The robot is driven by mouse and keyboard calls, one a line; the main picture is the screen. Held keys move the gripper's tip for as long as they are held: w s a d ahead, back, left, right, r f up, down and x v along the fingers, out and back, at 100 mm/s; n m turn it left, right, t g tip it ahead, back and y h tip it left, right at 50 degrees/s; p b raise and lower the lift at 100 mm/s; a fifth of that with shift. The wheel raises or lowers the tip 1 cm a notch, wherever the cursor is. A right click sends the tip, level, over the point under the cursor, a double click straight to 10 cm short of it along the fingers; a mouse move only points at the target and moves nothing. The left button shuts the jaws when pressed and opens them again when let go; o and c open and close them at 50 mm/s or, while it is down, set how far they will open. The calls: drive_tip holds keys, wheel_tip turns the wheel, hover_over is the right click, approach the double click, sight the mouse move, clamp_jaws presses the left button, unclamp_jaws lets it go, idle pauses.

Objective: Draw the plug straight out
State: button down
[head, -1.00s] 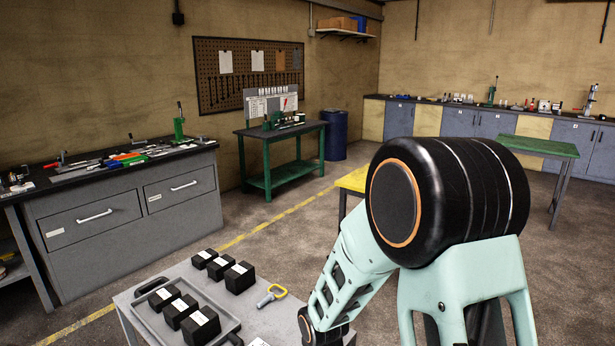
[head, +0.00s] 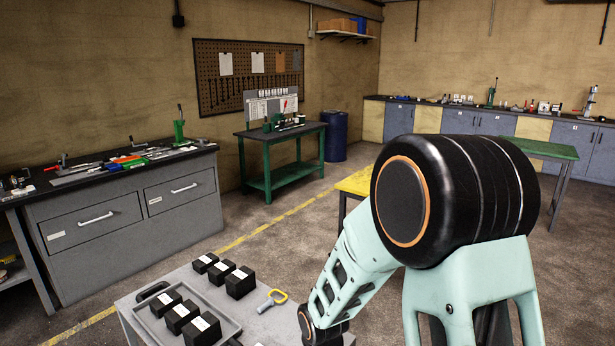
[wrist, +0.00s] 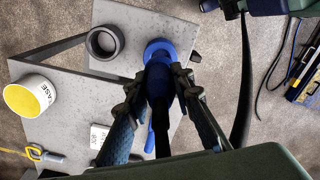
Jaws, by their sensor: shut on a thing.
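In the wrist view my gripper (wrist: 163,77) is shut on a blue thing (wrist: 159,49) with a round, wide end and a narrower body between the fingers. The round end shows beyond the fingertips, over the grey trolley top. I cannot tell whether this blue thing is the plug, nor whether it is seated in anything or free. A dark shaft runs from it back toward my wrist. In the head view my gripper is out of the picture; only my arm's upper joints show at the right.
On the grey trolley (head: 283,305) are a tray with several black blocks (head: 240,283) and a yellow-handled tool (head: 271,299).

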wheel_tip(320, 180, up, 2)
drive_tip(key=shift+r+p, duration=0.2)
drive_tip(key=shift+p, duration=0.5)
drive_tip(key=shift+r, duration=1.1)
